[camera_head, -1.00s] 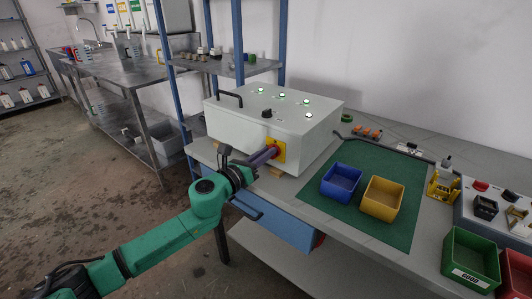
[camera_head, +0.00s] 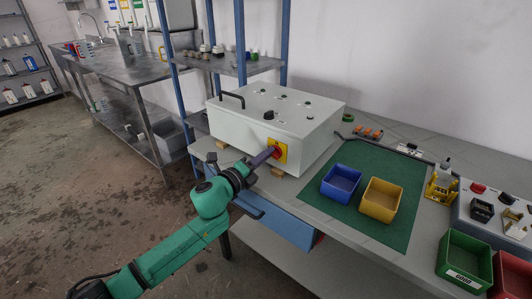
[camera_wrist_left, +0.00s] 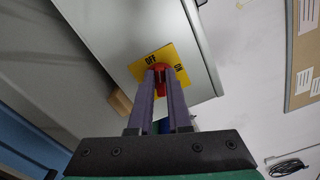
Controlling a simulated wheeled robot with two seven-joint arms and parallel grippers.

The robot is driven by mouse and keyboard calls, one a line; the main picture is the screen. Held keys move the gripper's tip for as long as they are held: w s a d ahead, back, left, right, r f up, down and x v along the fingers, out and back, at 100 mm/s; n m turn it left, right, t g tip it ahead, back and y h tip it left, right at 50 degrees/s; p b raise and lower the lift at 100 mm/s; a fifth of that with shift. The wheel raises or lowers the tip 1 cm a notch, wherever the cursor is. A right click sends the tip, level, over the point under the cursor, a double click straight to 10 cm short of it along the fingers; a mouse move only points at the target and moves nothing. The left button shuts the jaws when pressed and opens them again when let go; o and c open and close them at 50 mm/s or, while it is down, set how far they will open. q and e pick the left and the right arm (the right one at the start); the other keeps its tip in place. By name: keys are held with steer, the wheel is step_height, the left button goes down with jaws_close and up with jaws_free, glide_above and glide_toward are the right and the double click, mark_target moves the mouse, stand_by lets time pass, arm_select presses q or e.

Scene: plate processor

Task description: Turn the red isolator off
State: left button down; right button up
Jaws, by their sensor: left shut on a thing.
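The red isolator knob (camera_head: 275,150) sits on a yellow plate (camera_head: 282,158) on the front of the white control box (camera_head: 240,126). In the left wrist view the red knob (camera_wrist_left: 160,88) shows between the fingers, with OFF printed on the plate above it and ON to the right. My left gripper (camera_head: 269,154) has purple fingers and is shut on the knob; its fingertips (camera_wrist_left: 160,76) stand on either side of it. The fingers hide part of the knob, so its exact pointing is hard to tell. The lamps (camera_head: 283,97) on the box top are dark. My right gripper is not in view.
The box stands on the grey bench with wooden blocks under it. A blue bin (camera_head: 341,184) and a yellow bin (camera_head: 382,200) stand on the green mat (camera_head: 375,162). A blue rack post (camera_head: 240,45) rises behind the box. Green and red bins are at right.

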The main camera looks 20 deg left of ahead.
arm_select(q)
steer(key=shift+f+n+p, duration=0.15)
steer(key=shift+n+p, duration=0.55)
steer(key=shift+n, duration=1.5)
steer(key=c, duration=0.9)
jaws_free()
steer(key=shift+o, duration=0.2)
steer(key=shift+f, duration=0.1)
steer(key=b+v, duration=0.1)
steer(key=v, duration=1.3)
steer(key=shift+s+b, duration=0.25)
steer(key=shift+b, duration=0.1)
steer(key=shift+a, duration=0.1)
